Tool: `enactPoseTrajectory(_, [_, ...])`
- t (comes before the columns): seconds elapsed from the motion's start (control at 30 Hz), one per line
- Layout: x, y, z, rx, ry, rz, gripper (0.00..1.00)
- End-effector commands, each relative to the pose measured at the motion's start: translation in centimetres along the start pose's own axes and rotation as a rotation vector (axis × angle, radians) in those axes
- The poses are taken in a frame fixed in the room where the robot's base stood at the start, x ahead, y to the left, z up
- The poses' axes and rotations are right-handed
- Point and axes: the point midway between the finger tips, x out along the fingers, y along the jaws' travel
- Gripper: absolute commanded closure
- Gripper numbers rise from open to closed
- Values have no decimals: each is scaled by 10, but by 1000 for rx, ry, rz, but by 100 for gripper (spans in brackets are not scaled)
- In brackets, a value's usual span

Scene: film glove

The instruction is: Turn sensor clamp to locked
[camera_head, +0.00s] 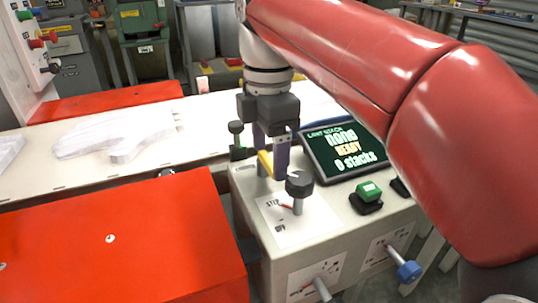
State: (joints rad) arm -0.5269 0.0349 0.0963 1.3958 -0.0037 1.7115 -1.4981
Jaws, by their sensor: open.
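My gripper (271,165) is open and points down over the top of a pale control box (247,196). Its fingers are beside a dark knob on a stem (298,186), which stands on a label reading "STEP" and "OFF". A yellow piece (265,163) shows at the fingers; I cannot tell what it belongs to. On the box's front, a blue-ended handle (408,270) and a grey handle (322,288) stick out from labels too small to read. I cannot tell which of these is the sensor clamp, or its setting.
Another dark knob (236,128) stands behind. A red cabinet (110,239) is at left; white gloves (120,135) lie on a pale bench. My red arm hides the right.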

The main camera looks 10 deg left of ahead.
Motion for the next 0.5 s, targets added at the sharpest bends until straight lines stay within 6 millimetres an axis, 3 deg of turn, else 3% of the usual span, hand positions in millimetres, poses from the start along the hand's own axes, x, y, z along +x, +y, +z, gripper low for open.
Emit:
enactPoseTrajectory(0.37, [8, 0, 0, 0, 0, 1, 27])
enactPoseTrajectory(0.5, [7, 0, 0, 0, 0, 1, 46])
